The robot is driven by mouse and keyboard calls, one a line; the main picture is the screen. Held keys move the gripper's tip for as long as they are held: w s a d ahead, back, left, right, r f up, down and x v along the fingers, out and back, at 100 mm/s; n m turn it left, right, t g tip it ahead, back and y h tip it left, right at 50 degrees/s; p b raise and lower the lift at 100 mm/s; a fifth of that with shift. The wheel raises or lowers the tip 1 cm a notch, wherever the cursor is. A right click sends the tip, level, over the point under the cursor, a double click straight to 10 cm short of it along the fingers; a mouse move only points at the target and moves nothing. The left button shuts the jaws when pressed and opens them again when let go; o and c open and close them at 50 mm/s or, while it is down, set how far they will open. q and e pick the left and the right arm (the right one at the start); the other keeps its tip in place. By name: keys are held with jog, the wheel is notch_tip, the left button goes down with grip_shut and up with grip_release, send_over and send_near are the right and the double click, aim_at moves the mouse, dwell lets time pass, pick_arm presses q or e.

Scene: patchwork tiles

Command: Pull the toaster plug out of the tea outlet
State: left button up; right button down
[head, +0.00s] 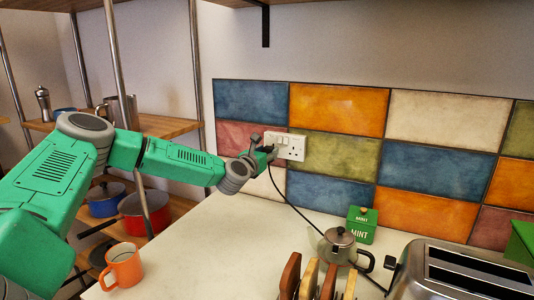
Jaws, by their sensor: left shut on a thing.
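A white double wall outlet (291,147) is set in the tiled wall at the middle. My left gripper (266,151) comes in from the left and is at the outlet's left side, shut on the toaster plug, which its fingers mostly hide. Whether the plug is seated in the socket I cannot tell. The right socket of the outlet is empty. A black cord (287,203) hangs from the gripper down to the counter and runs toward the silver toaster (460,275) at the lower right. My right gripper is not in view.
A grey teapot (338,247) and a green mint tin (362,225) stand on the pale counter (220,245). Wooden boards in a rack (310,280) are at the front. An orange mug (122,265) is at the left edge. Shelves with pots stand behind my left arm.

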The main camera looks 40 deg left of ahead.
pick_arm(q)
jog(key=shift+v, duration=1.4)
jog(key=shift+p+v, duration=0.3)
jog(key=shift+v, duration=2.15)
jog(key=shift+r, duration=0.1)
